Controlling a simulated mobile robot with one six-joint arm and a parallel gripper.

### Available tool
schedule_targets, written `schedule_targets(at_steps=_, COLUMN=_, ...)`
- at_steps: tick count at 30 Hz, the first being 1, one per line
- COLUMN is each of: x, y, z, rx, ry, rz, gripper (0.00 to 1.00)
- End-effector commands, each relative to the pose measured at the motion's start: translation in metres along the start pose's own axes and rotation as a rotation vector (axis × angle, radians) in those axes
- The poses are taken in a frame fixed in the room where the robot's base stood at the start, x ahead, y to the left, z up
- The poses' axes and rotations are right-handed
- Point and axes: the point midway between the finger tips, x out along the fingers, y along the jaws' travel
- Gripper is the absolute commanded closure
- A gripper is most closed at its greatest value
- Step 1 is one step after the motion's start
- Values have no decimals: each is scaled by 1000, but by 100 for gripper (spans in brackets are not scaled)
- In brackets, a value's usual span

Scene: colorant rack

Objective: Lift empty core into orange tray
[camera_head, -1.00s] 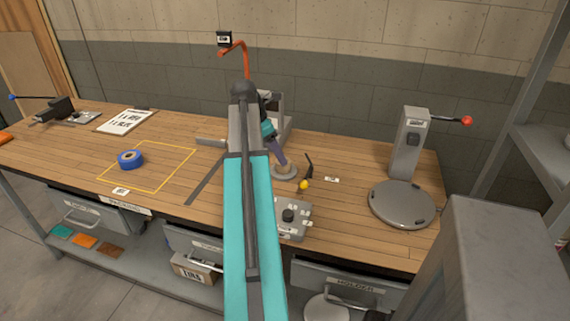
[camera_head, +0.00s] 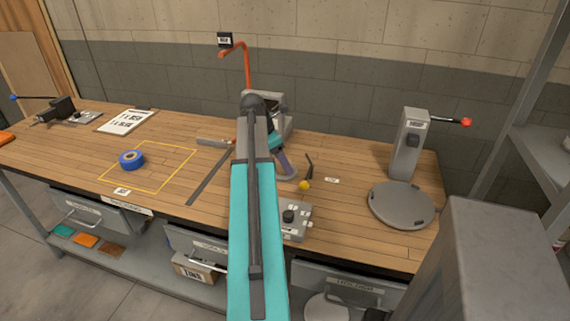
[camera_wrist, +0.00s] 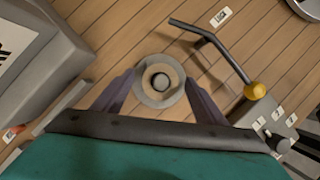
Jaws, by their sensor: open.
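A tan cardboard-like core ring (camera_wrist: 176,75) sits around a dark center post on a round grey base (camera_wrist: 155,100) in the wrist view. My gripper (camera_wrist: 160,79) is open, with one purple finger on each side of the ring; I cannot tell whether either touches it. In the head view my gripper (camera_head: 286,166) is low over the bench and mostly hides the core. A flat orange piece (camera_head: 85,241) lies on the lower shelf between a teal and a brown one; I cannot tell whether it is the tray. Another orange thing (camera_head: 4,138) is cut off at the left edge.
A bent dark lever with a yellow knob (camera_head: 305,185) stands close right of my gripper. A grey control box (camera_head: 296,220) is in front, a grey machine (camera_head: 278,118) behind. A blue tape roll (camera_head: 131,160) lies in a yellow outline. A round grey plate (camera_head: 402,204) is at right.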

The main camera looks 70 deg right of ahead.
Motion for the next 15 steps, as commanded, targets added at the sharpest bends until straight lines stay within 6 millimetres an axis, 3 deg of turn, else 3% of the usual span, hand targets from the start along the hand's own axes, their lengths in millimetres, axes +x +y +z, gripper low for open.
schedule_targets(at_steps=5, x=10, y=0, z=0, rx=1, ry=0, rz=0, gripper=35)
schedule_targets(at_steps=15, x=10, y=0, z=1, rx=1, ry=0, rz=0, gripper=35)
